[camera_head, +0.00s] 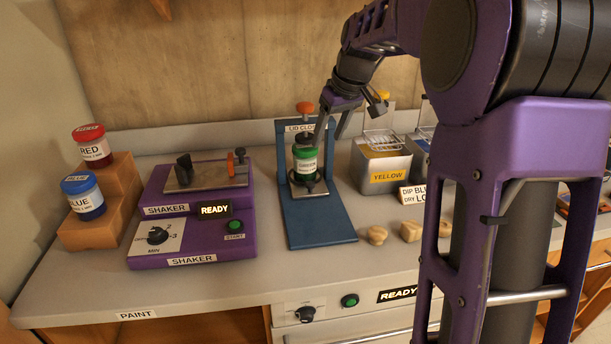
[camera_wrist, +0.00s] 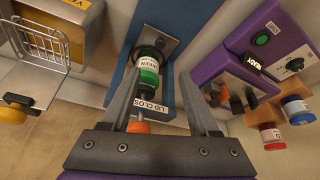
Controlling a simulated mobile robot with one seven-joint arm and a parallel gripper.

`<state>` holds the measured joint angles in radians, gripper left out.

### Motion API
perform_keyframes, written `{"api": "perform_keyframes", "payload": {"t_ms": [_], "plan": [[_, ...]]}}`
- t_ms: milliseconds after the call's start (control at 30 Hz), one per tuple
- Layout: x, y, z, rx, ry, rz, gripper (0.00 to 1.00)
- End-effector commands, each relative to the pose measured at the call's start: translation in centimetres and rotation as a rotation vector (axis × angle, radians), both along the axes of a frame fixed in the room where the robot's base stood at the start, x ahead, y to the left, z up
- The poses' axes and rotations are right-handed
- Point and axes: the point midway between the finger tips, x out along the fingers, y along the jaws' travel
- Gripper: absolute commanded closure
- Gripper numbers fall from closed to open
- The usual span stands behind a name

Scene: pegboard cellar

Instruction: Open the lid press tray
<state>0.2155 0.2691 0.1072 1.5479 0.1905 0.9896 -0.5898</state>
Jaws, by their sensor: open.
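The lid press (camera_head: 318,226) is a blue upright stand with a long blue base, in the middle of the counter; it also shows in the wrist view (camera_wrist: 121,84). An orange knob (camera_head: 305,107) tops it, above a partly covered label reading "LID CLOS". A green jar (camera_head: 306,162) with a dark top stands upright in it, on a small metal plate (camera_head: 298,190). It shows between my fingers in the wrist view (camera_wrist: 149,76). My gripper (camera_head: 329,141) is open and empty, close to the upper right of the press. I cannot tell whether it touches.
A purple shaker (camera_head: 192,252) stands left of the press. Red (camera_head: 94,148) and blue (camera_head: 83,200) jars sit on a wooden step at far left. A yellow-labelled tin (camera_head: 383,160) with a wire basket is to the right. Small wooden pieces (camera_head: 377,235) lie at the front.

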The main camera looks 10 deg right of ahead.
Motion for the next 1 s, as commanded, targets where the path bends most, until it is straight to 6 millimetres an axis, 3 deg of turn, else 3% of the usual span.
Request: {"api": "perform_keyframes", "payload": {"t_ms": [700, 1000], "plan": [[4.9, 2.1, -13.2, 0.002, 0.003, -0.001, 0.39], [6.0, 2.5, -15.5, 0.001, -0.001, -0.002, 0.39]]}}
